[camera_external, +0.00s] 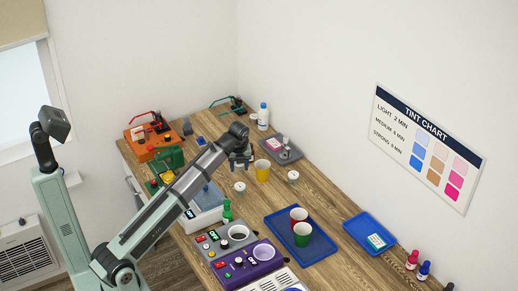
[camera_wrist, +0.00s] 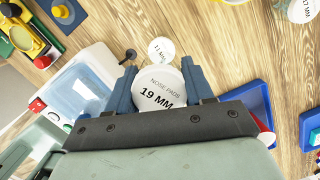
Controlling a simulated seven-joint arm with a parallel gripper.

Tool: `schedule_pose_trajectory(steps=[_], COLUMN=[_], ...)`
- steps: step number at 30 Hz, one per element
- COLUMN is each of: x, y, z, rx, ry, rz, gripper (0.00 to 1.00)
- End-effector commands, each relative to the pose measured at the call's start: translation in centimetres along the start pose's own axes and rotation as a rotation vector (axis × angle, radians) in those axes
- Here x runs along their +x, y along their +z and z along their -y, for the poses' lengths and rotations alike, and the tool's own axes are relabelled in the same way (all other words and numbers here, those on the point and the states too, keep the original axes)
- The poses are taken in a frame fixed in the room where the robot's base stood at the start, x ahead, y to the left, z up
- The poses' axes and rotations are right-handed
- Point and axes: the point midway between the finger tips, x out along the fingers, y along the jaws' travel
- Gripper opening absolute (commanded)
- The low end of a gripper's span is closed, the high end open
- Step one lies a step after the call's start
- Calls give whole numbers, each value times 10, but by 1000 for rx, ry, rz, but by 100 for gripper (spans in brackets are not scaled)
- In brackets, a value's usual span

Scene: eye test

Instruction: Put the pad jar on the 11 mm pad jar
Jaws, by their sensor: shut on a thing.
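My gripper (camera_wrist: 159,70) is shut on a round pad jar (camera_wrist: 160,92), its white lid reading "NOSE PADS 19 MM", between the two blue fingers in the wrist view. The 11 mm pad jar (camera_wrist: 161,50) stands on the table just beyond the held jar, its lid partly overlapped by it. In the external view my gripper (camera_external: 241,164) is above the table, behind a small white-lidded jar (camera_external: 240,187) that appears to be the 11 mm one. I cannot make out the held jar there.
A 17 mm jar (camera_wrist: 303,9) stands right of the yellow cup (camera_external: 262,171). A blue tray (camera_external: 322,247) holds a red and a green cup. A grey tray (camera_external: 291,154) is behind.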

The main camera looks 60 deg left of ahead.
Motion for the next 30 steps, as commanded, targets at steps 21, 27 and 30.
schedule_pose_trajectory(steps=[21, 27, 30], x=[76, 76, 77], y=[-12, -12, -12], z=[0, 0, 0], rx=[0, 0, 0], ry=[1, 0, 0], rz=[-1, 0, 0], gripper=[21, 21, 21])
